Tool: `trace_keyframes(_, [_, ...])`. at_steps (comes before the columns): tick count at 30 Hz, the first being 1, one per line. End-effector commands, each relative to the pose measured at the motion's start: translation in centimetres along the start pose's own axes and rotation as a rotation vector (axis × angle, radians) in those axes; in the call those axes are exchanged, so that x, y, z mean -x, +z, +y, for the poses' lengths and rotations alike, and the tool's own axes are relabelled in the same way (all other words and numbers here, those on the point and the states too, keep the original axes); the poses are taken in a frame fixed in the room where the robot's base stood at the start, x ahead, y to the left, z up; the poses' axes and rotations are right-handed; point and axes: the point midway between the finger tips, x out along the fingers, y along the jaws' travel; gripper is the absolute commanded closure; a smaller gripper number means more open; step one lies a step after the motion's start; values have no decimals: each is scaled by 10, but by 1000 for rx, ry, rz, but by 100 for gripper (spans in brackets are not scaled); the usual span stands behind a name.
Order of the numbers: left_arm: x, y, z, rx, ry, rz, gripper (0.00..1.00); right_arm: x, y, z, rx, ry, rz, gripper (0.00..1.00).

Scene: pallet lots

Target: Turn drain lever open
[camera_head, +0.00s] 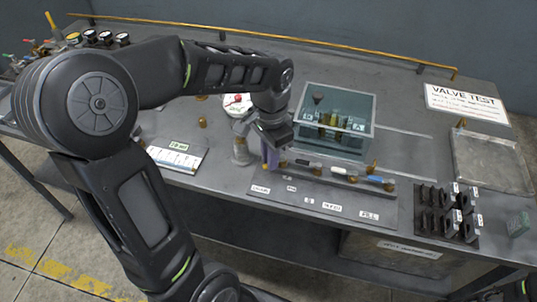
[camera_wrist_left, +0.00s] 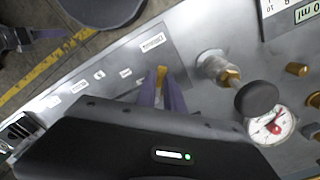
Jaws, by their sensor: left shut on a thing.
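A row of small valve levers stands along the front of the bench, with a black lever (camera_head: 307,163), a white lever (camera_head: 338,172) and a blue lever (camera_head: 375,180) in clear view. My left gripper (camera_head: 270,160) is at the left end of this row, pointing down. Its purple fingers (camera_wrist_left: 161,93) are shut on a yellow, brass-like piece (camera_wrist_left: 161,74), most of which they hide. I cannot read whether the label by it says drain. My right gripper cannot be made out in either view.
A label plate (camera_head: 309,200) lies in front of the levers. A clear tank (camera_head: 335,118) with tubes stands just behind them. A round gauge (camera_head: 238,104) and a metal fitting (camera_head: 242,150) are close to the left gripper. A black rack (camera_head: 447,211) and metal tray (camera_head: 492,163) are at right.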

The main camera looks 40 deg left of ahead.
Motion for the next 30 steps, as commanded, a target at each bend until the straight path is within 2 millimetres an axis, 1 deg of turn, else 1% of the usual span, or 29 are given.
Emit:
trace_keyframes(12, [-1,-4,15,390,-1,2,100,-11,0,4,0,0,1,64])
trace_keyframes(18, [-1,-6,20,554,0,1,100,-14,0,6,0,0,1,64])
trace_keyframes(24, [0,-9,24,668,0,2,100,-17,0,6,0,0,1,64])
trace_keyframes(30, [0,-10,25,722,0,2,100,-18,0,7,0,0,2,64])
